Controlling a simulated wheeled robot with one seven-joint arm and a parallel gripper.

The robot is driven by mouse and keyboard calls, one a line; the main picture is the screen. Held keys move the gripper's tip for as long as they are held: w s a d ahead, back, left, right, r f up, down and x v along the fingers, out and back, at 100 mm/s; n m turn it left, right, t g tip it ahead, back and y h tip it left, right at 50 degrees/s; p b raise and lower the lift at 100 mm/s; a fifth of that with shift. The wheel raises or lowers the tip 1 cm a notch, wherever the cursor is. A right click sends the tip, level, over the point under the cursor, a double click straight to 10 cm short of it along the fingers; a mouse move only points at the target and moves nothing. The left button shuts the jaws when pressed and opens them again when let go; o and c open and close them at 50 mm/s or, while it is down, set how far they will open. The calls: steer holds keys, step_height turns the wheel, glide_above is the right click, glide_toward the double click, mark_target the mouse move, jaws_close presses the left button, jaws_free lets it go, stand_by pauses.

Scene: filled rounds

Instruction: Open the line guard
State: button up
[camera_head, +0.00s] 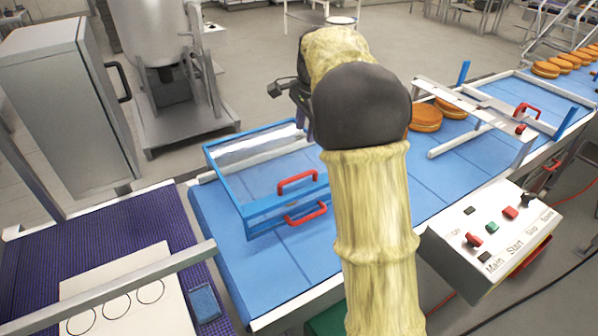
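The line guard (228,183) is a blue-framed box with clear panels over the blue conveyor belt, left of my arm. It has two red handles on its near right side, an upper handle (297,181) and a lower handle (305,215). Its lower edge appears to be down at the belt. My sleeved arm rises through the middle of the picture. My gripper (304,118) shows only in part, beyond the dark wrist cover, above the guard's far right corner. I cannot tell whether it touches the guard, and its fingers are mostly hidden.
A control box (492,237) with switches and buttons stands at the right. Filled rounds (424,117) lie on the belt behind my arm. A metal frame with a red handle (526,110) spans the belt at right. A grey cabinet (62,110) stands at left.

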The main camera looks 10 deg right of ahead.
mark_target(298, 176)
steer(key=w+f+p, duration=0.1)
steer(key=f, duration=0.4)
steer(key=w+f, duration=0.1)
steer(key=f, duration=0.5)
steer(key=w+a+f+p, duration=0.1)
steer(key=f, duration=0.5)
steer(key=shift+w+p, duration=0.15)
steer(key=shift+p, duration=0.2)
jaws_close()
